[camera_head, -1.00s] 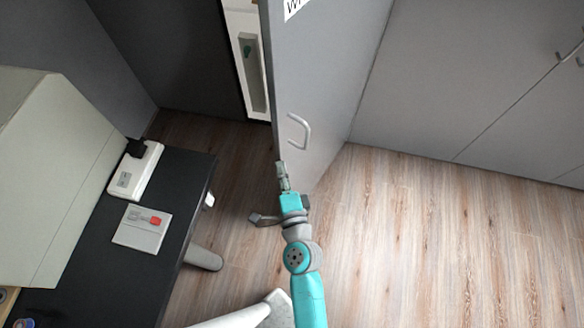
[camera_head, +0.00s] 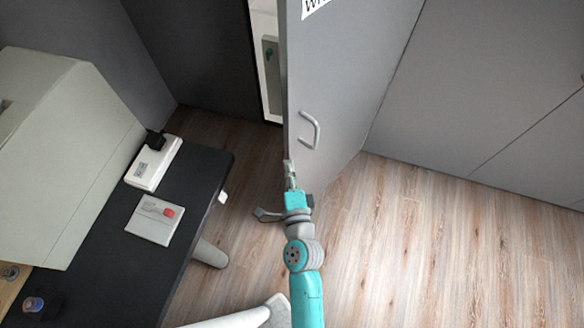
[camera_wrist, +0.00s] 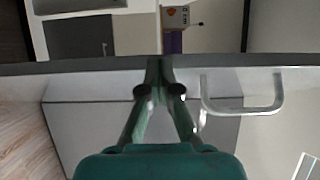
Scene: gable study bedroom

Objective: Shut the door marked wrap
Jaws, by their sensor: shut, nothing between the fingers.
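The door (camera_head: 340,90) is a tall grey panel standing open, with a white label at its top that is partly cut off and reads "Wr". It has a metal bow handle (camera_head: 311,130) near its free edge. My gripper (camera_head: 290,166) is shut and empty, at the door's free edge just below and left of the handle. In the wrist view, the shut fingertips (camera_wrist: 160,68) meet the door's edge (camera_wrist: 90,66), with the handle (camera_wrist: 243,97) to their right. I cannot tell for sure whether they touch the door.
A dark desk (camera_head: 205,190) on the left carries a white box (camera_head: 153,165) and a grey panel with a red patch (camera_head: 155,220). A pale cabinet (camera_head: 70,150) stands at far left. Grey closed fronts (camera_head: 480,90) line the right. Wooden floor (camera_head: 430,240) is clear at right.

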